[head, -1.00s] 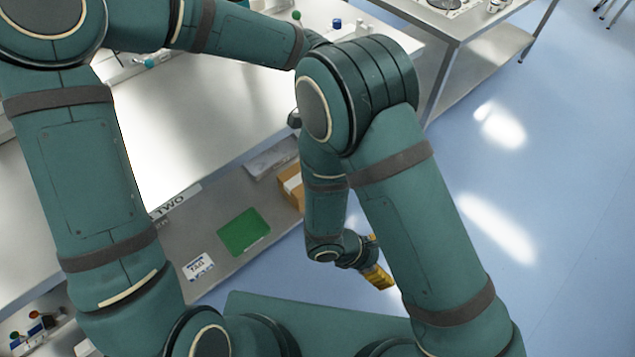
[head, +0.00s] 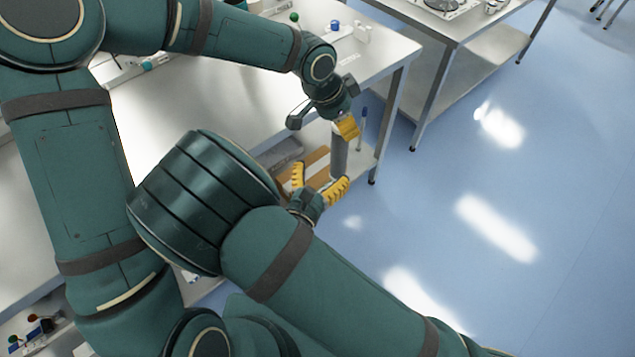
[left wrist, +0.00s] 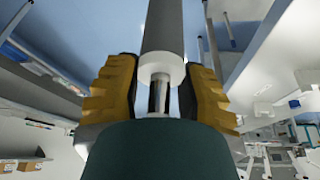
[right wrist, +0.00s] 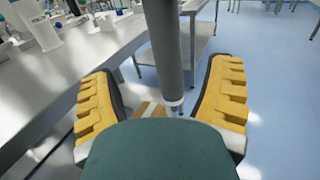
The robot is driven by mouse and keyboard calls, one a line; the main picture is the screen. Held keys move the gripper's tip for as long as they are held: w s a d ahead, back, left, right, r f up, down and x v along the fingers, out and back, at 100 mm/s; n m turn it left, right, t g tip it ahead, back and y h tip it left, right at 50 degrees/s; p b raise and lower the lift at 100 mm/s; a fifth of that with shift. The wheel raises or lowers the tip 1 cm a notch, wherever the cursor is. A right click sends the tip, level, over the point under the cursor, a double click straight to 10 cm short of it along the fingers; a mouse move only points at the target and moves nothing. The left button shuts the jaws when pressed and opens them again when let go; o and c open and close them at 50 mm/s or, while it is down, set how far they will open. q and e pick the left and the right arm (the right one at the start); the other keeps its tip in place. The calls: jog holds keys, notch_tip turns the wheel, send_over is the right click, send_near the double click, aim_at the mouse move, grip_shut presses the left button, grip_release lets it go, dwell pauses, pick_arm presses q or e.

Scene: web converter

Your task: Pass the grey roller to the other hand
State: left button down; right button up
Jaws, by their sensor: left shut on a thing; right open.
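The grey roller (head: 339,155) hangs upright past the bench corner. My left gripper (head: 343,125) is shut on its upper end. In the left wrist view the fingers (left wrist: 158,95) close around the metal end pin, below the roller's pale collar and grey body (left wrist: 162,30). My right gripper (head: 319,183) is open near the roller's lower end. In the right wrist view the roller (right wrist: 165,45) stands between the wide-apart yellow fingers (right wrist: 163,100), with clear gaps on both sides. I cannot tell how deep it sits between them.
The white bench (head: 220,110) lies to the left, with a blue-capped item (head: 335,25) and a green-topped item (head: 294,17) on it. A cardboard box (head: 312,168) sits on its lower shelf. A metal table (head: 440,60) stands at upper right. Blue floor (head: 480,210) is open on the right.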

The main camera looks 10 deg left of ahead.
aim_at(334, 151)
jog(key=x, duration=0.9)
jog(key=shift+s, duration=0.1)
grip_shut()
pick_arm(q)
jog(key=c, duration=0.5)
grip_release()
